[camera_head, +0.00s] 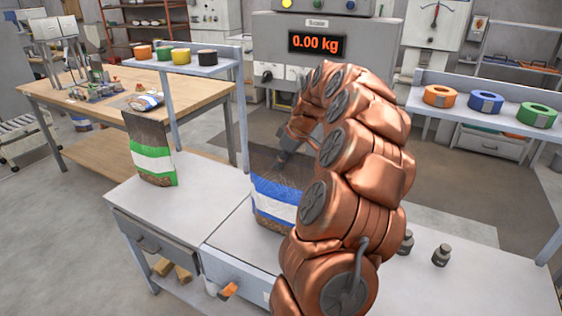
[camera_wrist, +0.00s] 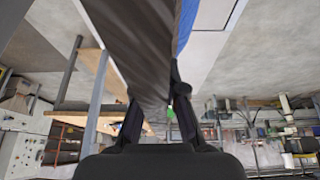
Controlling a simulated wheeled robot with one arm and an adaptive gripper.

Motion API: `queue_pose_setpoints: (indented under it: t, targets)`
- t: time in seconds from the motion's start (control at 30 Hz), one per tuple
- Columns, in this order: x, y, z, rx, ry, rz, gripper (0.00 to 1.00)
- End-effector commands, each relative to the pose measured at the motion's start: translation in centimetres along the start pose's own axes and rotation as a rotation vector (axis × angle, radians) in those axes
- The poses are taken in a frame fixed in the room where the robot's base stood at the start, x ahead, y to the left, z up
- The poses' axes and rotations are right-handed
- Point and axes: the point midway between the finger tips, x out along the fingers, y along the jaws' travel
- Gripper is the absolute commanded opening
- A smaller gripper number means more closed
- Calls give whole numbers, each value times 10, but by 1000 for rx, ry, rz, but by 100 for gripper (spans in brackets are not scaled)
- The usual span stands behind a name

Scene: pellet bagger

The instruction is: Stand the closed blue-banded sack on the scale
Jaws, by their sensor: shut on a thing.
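The blue-banded sack (camera_head: 275,190) is dark at the top with a blue and a white band, and is upright in the head view. My gripper (camera_head: 286,157) is shut on its upper part. In the wrist view the sack (camera_wrist: 142,50) runs between the two fingers of my gripper (camera_wrist: 155,100), with a strip of blue at its edge. My copper arm hides the sack's right side. The sack is over the light, slightly raised plate (camera_head: 232,238) at the table's front; I cannot tell whether its base touches. The scale display (camera_head: 318,43) reads 0.00 kg.
A green-banded sack (camera_head: 152,150) stands on the table to the left. Small dark weights (camera_head: 441,255) stand at the right. A left shelf (camera_head: 190,62) and a right shelf (camera_head: 470,105) hold coloured tape rolls. A wooden bench (camera_head: 120,95) is behind at left.

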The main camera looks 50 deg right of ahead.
Motion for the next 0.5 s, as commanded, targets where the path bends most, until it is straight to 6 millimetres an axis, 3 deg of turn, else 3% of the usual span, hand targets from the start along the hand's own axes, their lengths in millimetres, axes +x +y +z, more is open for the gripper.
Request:
queue_pose_setpoints:
  t: [0.5]
  targets:
    - [6, 0, 2, 0, 2, 2, 0]
